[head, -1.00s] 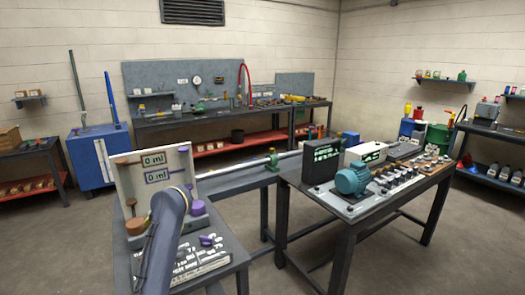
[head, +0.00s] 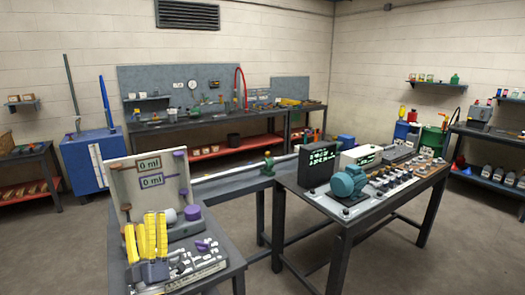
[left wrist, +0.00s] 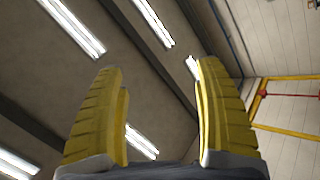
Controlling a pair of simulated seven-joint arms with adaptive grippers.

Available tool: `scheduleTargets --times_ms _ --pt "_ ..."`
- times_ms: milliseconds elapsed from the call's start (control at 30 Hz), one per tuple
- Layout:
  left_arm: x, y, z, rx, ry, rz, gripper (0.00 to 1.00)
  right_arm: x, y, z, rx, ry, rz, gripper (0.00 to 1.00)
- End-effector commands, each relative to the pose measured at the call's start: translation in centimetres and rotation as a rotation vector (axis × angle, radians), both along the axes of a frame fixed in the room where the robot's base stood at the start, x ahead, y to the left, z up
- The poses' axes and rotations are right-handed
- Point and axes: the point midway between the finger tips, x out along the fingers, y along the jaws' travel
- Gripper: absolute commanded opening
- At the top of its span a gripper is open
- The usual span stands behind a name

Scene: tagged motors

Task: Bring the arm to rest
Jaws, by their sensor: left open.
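My left gripper (head: 147,236) shows at the lower left of the head view, its yellow fingers pointing up in front of the left bench. In the left wrist view its two yellow fingers (left wrist: 163,105) stand apart with nothing between them, against the ceiling. The gripper is open and empty. My right gripper is not in view.
A teal motor (head: 349,182) and dark display box (head: 318,160) stand on the right bench (head: 350,215). A purple part (head: 203,246) lies on the left bench. Grey floor (head: 450,240) is clear at the right. Ceiling lights (left wrist: 72,26) show above the left gripper.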

Motion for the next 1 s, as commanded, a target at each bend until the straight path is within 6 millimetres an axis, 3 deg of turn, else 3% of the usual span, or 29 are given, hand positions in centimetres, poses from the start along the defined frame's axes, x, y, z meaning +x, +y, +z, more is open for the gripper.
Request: scheduleTargets --times_ms 167,300,500,667,800,1000 --pt "-1.7 -6.4 -3.5 0.33 0.151 -0.079 0.71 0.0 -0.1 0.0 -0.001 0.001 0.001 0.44" --pt "-3.1 -10.4 -7.9 0.57 0.304 -0.132 0.71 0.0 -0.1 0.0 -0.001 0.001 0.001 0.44" --pt "-6.0 -13.3 -16.1 0.884 0.578 -0.185 0.71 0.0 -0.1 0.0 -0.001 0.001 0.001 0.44" --pt "-9.5 -13.0 -23.2 1.104 0.836 -0.2 0.71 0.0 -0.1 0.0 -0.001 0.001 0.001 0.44" --pt "-13.7 -10.6 -28.8 1.272 1.089 -0.188 0.71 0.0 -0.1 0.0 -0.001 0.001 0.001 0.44" --pt "-19.4 -6.2 -33.3 1.427 1.393 -0.137 0.71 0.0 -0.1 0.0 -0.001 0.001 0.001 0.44"
